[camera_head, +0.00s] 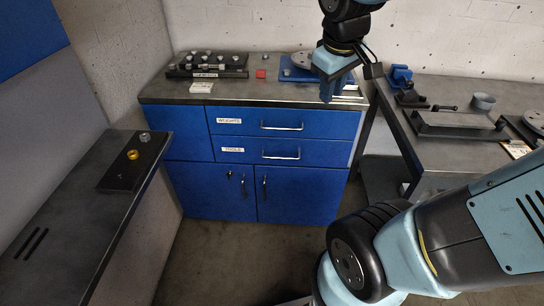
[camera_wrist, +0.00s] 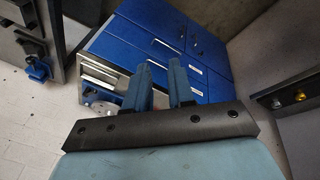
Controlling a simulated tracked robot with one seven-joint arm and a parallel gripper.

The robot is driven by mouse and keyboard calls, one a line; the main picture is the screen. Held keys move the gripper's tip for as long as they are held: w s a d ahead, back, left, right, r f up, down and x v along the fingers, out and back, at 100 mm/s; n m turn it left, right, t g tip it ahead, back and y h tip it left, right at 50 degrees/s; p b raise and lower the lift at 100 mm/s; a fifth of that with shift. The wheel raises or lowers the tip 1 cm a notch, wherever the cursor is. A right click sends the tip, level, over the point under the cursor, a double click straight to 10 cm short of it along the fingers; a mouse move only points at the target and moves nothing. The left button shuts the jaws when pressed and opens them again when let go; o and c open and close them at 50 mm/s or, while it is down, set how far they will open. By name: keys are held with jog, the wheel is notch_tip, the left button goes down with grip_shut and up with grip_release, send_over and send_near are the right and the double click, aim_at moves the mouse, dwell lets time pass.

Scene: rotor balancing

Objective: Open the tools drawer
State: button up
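The tools drawer (camera_head: 312,151) is the lower of two wide blue drawers in the cabinet. It sits flush and closed. Its label (camera_head: 232,149) is at its left and its metal bar handle (camera_head: 281,157) is near the middle of its front. My gripper (camera_head: 327,94) hangs above the right part of the cabinet top, higher than the drawer handle and apart from it. In the wrist view its two blue fingers (camera_wrist: 160,75) are spread with nothing between them. The blue cabinet front shows tilted beyond the fingertips, which hide part of it.
The weights drawer (camera_head: 335,124) is directly above, also closed, with its own handle. Cabinet doors (camera_head: 300,192) are below. A black block with weights (camera_head: 207,64) and a red piece (camera_head: 261,74) stand on top. Benches flank the cabinet; the floor in front looks clear.

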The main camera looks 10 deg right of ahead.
jog(key=w+a+f+n+g+h, duration=0.15)
jog(key=w+f+n+h, duration=0.25)
jog(key=w+f+n, duration=0.55)
jog(key=w+a+f+n+h, duration=0.3)
jog(key=w+f+n, duration=0.35)
jog(key=f, duration=0.55)
jog(key=w+a+f+n+t+h, duration=0.1)
jog(key=w+a+f+n+t, duration=0.15)
jog(key=f+n, duration=0.6)
jog(key=w+a+f+n+t, duration=0.2)
jog(key=a+f+n+t, duration=0.15)
jog(key=f+n, duration=0.5)
jog(key=w+a+f+n+t+h, duration=0.15)
jog(key=f+n+t, duration=0.25)
jog(key=f+n, duration=0.45)
jog(key=shift+n+y, duration=0.25)
jog(key=shift+n, duration=0.1)
jog(key=x, duration=0.8)
jog(key=r+x, duration=0.1)
jog(key=x, duration=0.3)
jog(key=shift+w+d, duration=0.15)
jog(key=shift+w, duration=0.3)
grip_shut()
